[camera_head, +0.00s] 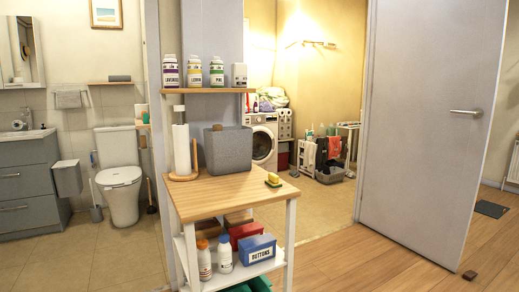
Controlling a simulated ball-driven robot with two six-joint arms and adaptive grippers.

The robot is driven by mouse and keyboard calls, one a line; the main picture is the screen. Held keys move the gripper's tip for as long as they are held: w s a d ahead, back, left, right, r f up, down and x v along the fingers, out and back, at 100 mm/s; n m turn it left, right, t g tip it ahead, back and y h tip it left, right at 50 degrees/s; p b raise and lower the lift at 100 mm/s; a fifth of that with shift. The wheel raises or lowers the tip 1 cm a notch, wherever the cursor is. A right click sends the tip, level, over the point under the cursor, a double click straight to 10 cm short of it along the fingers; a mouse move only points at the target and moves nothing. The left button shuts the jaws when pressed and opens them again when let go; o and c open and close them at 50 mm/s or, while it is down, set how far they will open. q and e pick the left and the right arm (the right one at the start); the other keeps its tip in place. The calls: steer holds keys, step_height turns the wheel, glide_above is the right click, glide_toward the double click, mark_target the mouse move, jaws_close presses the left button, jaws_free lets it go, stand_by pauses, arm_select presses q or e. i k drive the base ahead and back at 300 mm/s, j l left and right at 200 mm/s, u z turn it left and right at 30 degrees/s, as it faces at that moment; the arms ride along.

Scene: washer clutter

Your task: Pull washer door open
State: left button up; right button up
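The washer (263,143) is a white front-loader with a dark round door (262,146). It stands in the far room, seen through the doorway, beyond the wooden-topped table. Its left part is hidden behind the grey box on the table, and its door looks shut, though it is small at this distance. Neither of my grippers is in view.
A wooden-topped table (225,192) stands in front, holding a grey box (229,150), a paper roll (181,150) and a sponge (274,180). A grey room door (425,120) stands open at the right. The doorway floor (318,205) is clear.

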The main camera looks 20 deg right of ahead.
mark_target(267, 132)
steer(key=i+l+z, duration=0.55)
steer(key=z, duration=0.15)
steer(key=i+l+z, duration=0.1)
steer(key=i+z, duration=0.25)
steer(key=i+l+z, duration=0.25)
steer(key=z, duration=0.2)
steer(key=i+z, duration=0.9)
steer(key=i+u, duration=0.15)
steer(key=i, duration=0.3)
steer(key=i+l+u, duration=0.15)
steer(key=i, duration=0.35)
steer(key=i+j+u, duration=0.15)
steer(key=i+u, duration=0.55)
steer(key=u, duration=0.2)
steer(key=i+u, duration=0.45)
steer(key=i+j+u, duration=0.15)
steer(key=i+u, duration=0.25)
steer(key=i, duration=0.45)
steer(key=i+l+u, duration=0.15)
steer(key=i+u, duration=0.2)
steer(key=i, duration=0.5)
steer(key=i+l+u, duration=0.4)
steer(key=i+l, duration=0.2)
steer(key=i, duration=0.4)
steer(key=i+l+u, duration=0.4)
steer(key=i+l, duration=0.45)
steer(key=l, duration=0.05)
